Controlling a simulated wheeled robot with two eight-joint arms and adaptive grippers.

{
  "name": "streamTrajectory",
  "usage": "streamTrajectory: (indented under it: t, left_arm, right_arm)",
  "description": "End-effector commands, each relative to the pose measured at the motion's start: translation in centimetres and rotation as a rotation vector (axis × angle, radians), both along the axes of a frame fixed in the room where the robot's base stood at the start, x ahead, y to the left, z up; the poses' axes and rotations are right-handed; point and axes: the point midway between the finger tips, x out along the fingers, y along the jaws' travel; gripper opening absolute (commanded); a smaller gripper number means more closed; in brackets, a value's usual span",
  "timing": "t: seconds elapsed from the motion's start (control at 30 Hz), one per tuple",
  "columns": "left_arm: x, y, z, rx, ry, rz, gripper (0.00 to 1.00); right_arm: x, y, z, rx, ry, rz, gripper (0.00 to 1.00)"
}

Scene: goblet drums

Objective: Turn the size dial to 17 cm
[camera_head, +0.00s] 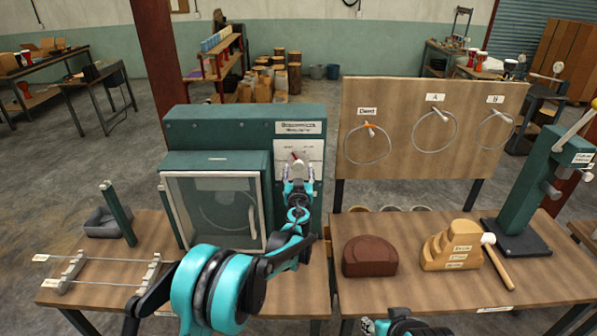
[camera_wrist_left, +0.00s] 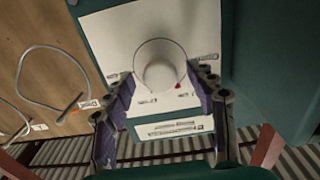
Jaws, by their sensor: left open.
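The size dial is a round pale knob (camera_head: 298,166) on a white plate at the right of the green machine (camera_head: 220,130). A small red mark shows at its upper left in the head view. In the left wrist view the knob (camera_wrist_left: 158,68) sits between my fingers, with the red mark at its lower right. My left gripper (camera_head: 298,182) is open in front of the dial, one finger on each side; I cannot tell whether they touch it. The scale print is too small to read. My right gripper (camera_head: 385,326) is only partly in view at the bottom edge.
Right of the machine stands a wooden board (camera_head: 400,155) with wire rings hung on it. On the right table are a brown block (camera_head: 370,257), a stepped wooden block (camera_head: 447,250), a mallet (camera_head: 498,262) and a green press (camera_head: 530,190). A glass-fronted door (camera_head: 215,212) is left of the dial.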

Motion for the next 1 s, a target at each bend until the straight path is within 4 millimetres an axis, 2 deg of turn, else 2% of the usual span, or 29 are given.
streamTrajectory:
  t: [0.1,0.13,0.3,0.67,1.0]
  left_arm:
    - [0.0,0.0,0.0,0.000,0.000,0.000,0.56]
    - [0.0,0.0,0.0,0.000,0.000,0.000,0.51]
    - [0.0,0.0,0.0,0.000,0.000,0.000,0.06]
    - [0.0,0.0,0.0,0.032,0.000,0.000,0.06]
    - [-0.1,0.1,-0.1,0.243,0.000,0.000,0.06]
  right_arm:
    - [0.0,0.0,0.0,0.000,0.000,0.000,0.40]
    - [0.0,0.0,0.0,0.000,0.000,0.000,0.40]
    - [0.0,0.0,0.0,0.000,0.000,0.000,0.40]
    - [0.0,0.0,-0.2,0.000,0.000,0.000,0.40]
    - [0.0,0.0,-1.3,0.000,0.000,0.000,0.40]
